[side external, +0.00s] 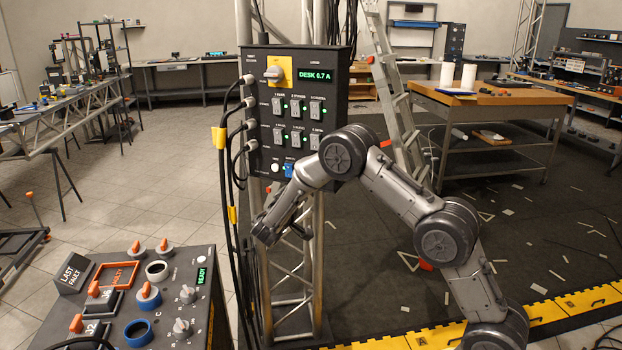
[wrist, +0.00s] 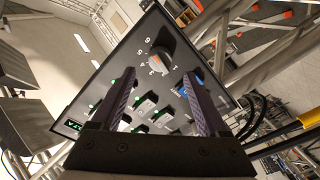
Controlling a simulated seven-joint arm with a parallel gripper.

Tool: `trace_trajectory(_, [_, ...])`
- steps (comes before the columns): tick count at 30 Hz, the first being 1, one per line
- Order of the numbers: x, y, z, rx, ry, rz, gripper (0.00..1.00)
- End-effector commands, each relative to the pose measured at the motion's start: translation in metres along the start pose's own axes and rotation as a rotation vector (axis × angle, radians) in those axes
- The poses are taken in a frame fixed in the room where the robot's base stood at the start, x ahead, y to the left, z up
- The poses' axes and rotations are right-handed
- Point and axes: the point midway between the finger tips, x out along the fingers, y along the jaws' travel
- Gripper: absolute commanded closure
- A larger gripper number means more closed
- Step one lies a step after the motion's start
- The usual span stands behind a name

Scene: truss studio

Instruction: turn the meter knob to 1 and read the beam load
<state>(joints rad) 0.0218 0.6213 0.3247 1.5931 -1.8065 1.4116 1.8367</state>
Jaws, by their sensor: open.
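In the side view my arm covers the panel's lower right part, the knob is hidden and the fingers cannot be made out. The panel's display (side external: 316,76) reads "DESK 6.7 A" in green.
A control console (side external: 135,300) stands at front left. A ladder (side external: 396,100) stands behind.

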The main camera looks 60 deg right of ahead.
Motion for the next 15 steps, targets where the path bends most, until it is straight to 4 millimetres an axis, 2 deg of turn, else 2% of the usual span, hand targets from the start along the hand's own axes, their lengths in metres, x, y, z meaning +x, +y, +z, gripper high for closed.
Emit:
trace_trajectory(1, [0.011,0.001,0.001,0.000,-0.003,0.003,0.22])
trace_trajectory(6, [0.038,0.000,0.001,0.001,-0.002,0.002,0.22])
trace_trajectory(10, [0.051,0.000,0.000,0.000,-0.001,0.000,0.22])
trace_trajectory(15, [0.058,0.000,0.000,0.000,0.000,0.000,0.22])
